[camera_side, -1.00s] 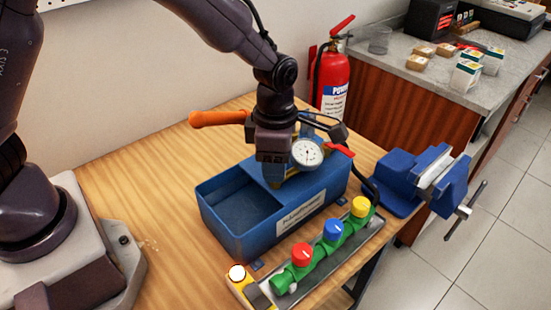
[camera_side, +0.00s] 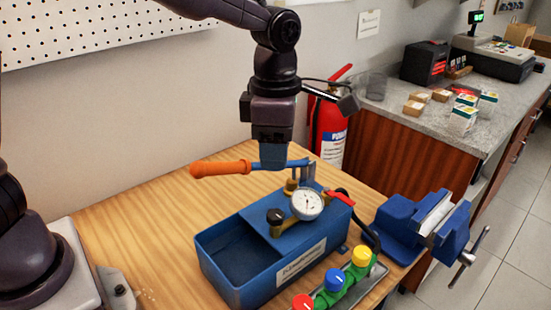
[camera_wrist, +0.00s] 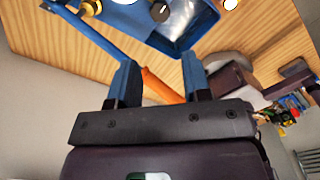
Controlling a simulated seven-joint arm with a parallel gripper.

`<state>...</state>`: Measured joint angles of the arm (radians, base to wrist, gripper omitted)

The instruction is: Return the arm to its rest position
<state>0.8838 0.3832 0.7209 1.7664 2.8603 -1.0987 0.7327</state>
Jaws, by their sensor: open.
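My gripper (camera_side: 273,160) hangs above the back of the blue test-pump tank (camera_side: 222,279), fingers pointing down. It is open and holds nothing. In the wrist view, its two blue fingers (camera_wrist: 162,72) are spread apart. The pump lever, with an orange handle (camera_side: 220,169) and blue rod, runs behind the fingertips in the side view. In the wrist view, the orange handle (camera_wrist: 160,88) shows in the gap between the fingers, seemingly beyond them. I cannot tell how far apart they are. A round gauge (camera_side: 307,204) and a brass fitting with a dark knob sit on the tank.
A green manifold with red, blue and yellow knobs (camera_side: 335,279) lies in front of the tank. A blue vise (camera_side: 424,222) is at the bench's right edge. A red fire extinguisher (camera_side: 329,130) stands behind. The space below the pegboard (camera_side: 130,30) is clear.

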